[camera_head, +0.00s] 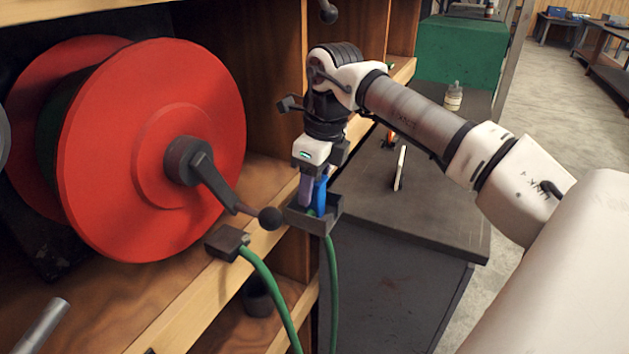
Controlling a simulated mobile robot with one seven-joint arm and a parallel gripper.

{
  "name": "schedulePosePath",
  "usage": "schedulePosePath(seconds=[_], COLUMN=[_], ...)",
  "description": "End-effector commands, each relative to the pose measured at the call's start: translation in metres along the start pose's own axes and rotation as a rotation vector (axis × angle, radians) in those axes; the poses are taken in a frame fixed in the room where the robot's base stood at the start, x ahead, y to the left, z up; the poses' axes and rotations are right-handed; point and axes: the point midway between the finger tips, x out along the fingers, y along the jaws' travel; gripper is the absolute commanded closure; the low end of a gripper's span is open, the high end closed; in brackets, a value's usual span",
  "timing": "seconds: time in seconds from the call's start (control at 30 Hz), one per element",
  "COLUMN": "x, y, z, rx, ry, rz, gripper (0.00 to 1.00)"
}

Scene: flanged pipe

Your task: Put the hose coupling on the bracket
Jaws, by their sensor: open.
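A dark open-topped bracket (325,222) juts from the front edge of the wooden shelf, just right of the reel's crank knob. A blue hose coupling (320,192) stands about upright in it, and a green hose (333,285) hangs down below the bracket. My gripper (311,190) points down directly over the bracket, with its jaws open around or beside the coupling. A purple-grey finger shows left of the blue part. The bracket's walls hide the coupling's lower end, and whether the fingers touch it I cannot tell.
A big red hose reel (125,130) with a black crank (215,185) fills the left. A dark block (227,243) on the shelf edge has another green hose running down. A dark workbench (430,205) with a bottle (453,96) stands to the right; the floor beyond is open.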

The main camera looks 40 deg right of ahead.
Motion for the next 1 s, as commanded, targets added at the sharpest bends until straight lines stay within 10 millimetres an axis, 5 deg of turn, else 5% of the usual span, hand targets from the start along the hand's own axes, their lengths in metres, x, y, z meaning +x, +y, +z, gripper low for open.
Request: schedulePosePath(seconds=[0.27, 0.73, 1.0], x=[-0.021, -0.109, -0.124], y=[0.0, -0.001, 0.0], z=[0.001, 0.001, 0.0], rx=[0.001, 0.002, 0.001], ry=[-0.001, -0.001, 0.0], rz=[-0.001, -0.001, 0.0], gripper=[0.49, 0.49, 0.49])
